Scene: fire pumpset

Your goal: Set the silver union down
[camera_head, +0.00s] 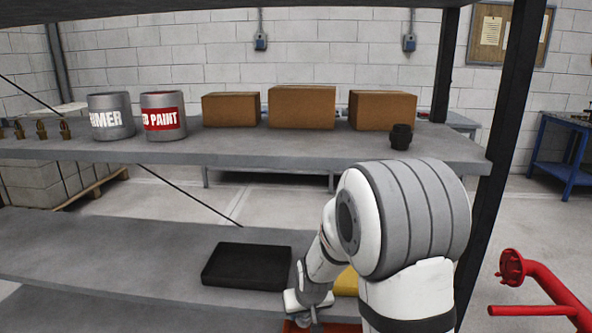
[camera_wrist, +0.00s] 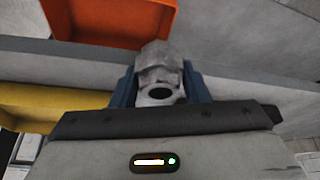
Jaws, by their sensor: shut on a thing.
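The silver union (camera_wrist: 158,66) is a grey metal fitting with a hexagonal part and a dark round opening facing the wrist camera. My gripper (camera_wrist: 160,82) is shut on it, with one blue finger on each side. In the head view my gripper is low, by the front of the lower shelf, mostly hidden by my arm. The union cannot be made out there. In the wrist view an orange-red bin (camera_wrist: 115,18) lies beyond the union, up and to the left, apart from it.
A yellow bin (camera_wrist: 50,104) shows at left in the wrist view. A black flat box (camera_head: 246,266) lies on the lower shelf (camera_head: 120,255), whose left part is clear. The upper shelf holds paint cans (camera_head: 163,115), cardboard boxes (camera_head: 302,107) and a dark fitting (camera_head: 401,136). A red pipe (camera_head: 540,283) stands right.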

